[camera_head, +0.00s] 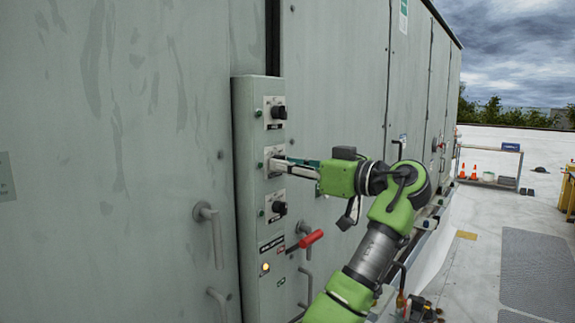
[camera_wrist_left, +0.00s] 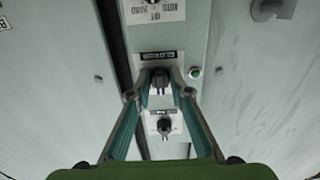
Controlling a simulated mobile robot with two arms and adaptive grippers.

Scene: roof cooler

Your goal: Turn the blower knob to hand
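A narrow grey control panel (camera_head: 257,200) on the cooler wall carries a column of black knobs on pale plates. The top knob (camera_head: 278,112) and the bottom knob (camera_head: 279,207) show in the head view. The middle knob is hidden there behind my left gripper (camera_head: 280,164). In the left wrist view, which looks upside down, the middle knob (camera_wrist_left: 160,79) sits between the two fingertips of my left gripper (camera_wrist_left: 161,73). The fingers stand apart on either side of it; I cannot see clear contact. Another knob (camera_wrist_left: 165,126) shows farther down that view. The plate lettering is too small to read surely. My right gripper is out of view.
A red-handled lever (camera_head: 306,240) sticks out below the knobs. A grey door handle (camera_head: 212,232) is left of the panel. Small green buttons and a lit lamp (camera_head: 265,268) are on the panel. Open roof lies to the right, with orange cones (camera_head: 468,172) and a cart.

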